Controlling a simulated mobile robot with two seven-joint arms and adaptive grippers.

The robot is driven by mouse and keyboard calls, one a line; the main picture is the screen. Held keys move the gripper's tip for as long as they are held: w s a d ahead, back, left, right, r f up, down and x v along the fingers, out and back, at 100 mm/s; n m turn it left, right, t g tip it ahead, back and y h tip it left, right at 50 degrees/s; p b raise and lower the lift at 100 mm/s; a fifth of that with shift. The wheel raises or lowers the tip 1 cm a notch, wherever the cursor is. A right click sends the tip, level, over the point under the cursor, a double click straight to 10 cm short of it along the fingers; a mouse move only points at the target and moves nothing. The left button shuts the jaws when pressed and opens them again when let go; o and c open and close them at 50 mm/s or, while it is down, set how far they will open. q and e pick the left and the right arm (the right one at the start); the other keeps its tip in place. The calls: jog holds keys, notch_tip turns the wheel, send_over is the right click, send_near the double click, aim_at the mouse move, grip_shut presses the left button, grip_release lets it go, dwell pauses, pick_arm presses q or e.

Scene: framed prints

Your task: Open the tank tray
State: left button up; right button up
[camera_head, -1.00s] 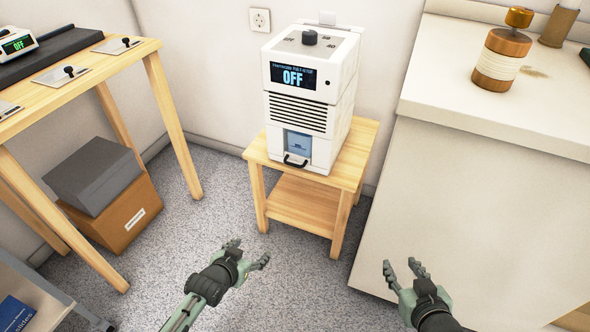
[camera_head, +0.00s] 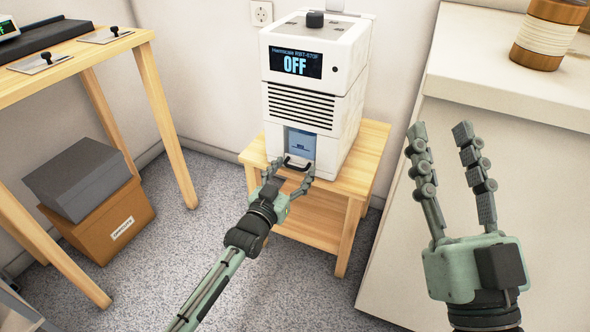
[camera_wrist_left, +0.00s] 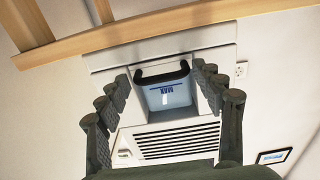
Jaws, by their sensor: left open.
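The white machine (camera_head: 312,116) stands on a small wooden stand and its display reads OFF. The tank tray (camera_head: 301,143) is a bluish front panel low on the machine, with a black handle (camera_head: 297,164) at its bottom edge. My left gripper (camera_head: 291,168) is open, with its fingers on either side of the handle. In the left wrist view the tray (camera_wrist_left: 168,95) and the dark handle (camera_wrist_left: 162,74) lie between the open fingers; I cannot tell whether they touch. The tray looks flush with the machine's front. My right gripper (camera_head: 443,133) is open and empty, raised at the right.
The wooden stand (camera_head: 370,160) has a lower shelf. A white counter (camera_head: 480,80) with a brown and cream container (camera_head: 548,35) is at the right. A wooden table (camera_head: 75,65) is at the left, with boxes (camera_head: 90,195) on the floor beneath it.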

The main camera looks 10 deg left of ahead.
pick_arm(q)
jog(key=shift+w+d, duration=0.1)
jog(key=shift+w, duration=0.5)
